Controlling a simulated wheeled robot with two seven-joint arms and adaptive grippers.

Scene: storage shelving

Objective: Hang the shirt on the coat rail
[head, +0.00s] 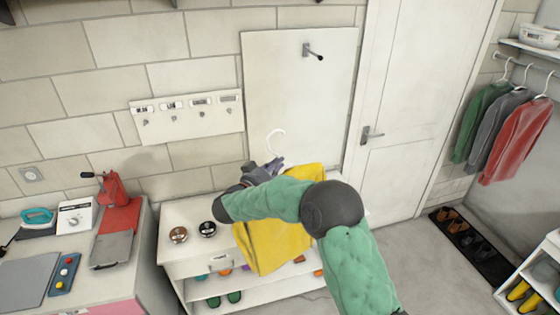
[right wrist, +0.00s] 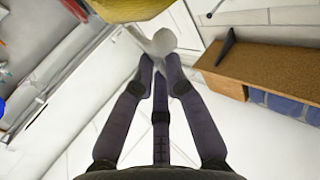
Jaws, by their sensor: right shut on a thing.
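A yellow shirt (head: 270,245) hangs from a hanger whose white hook (head: 275,142) points up. My right gripper (head: 266,170) is shut on the hanger near its top, above the white cabinet. In the right wrist view the fingertips close on the pale hanger neck (right wrist: 163,42), with yellow cloth (right wrist: 130,9) beyond. My right arm hides part of the shirt. The coat rail (head: 530,64) is at the upper right, well apart from the shirt. Green (head: 483,122), grey (head: 503,128) and red (head: 517,140) shirts hang from it. My left gripper is not in view.
A white cabinet (head: 185,215) with shoes stands below the held shirt. A closed door (head: 415,100) and open floor lie between it and the rail. A shoe mat (head: 470,246) lies under the rail, with a shoe rack (head: 545,272) in front. A peg (head: 313,53) juts from the wall panel.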

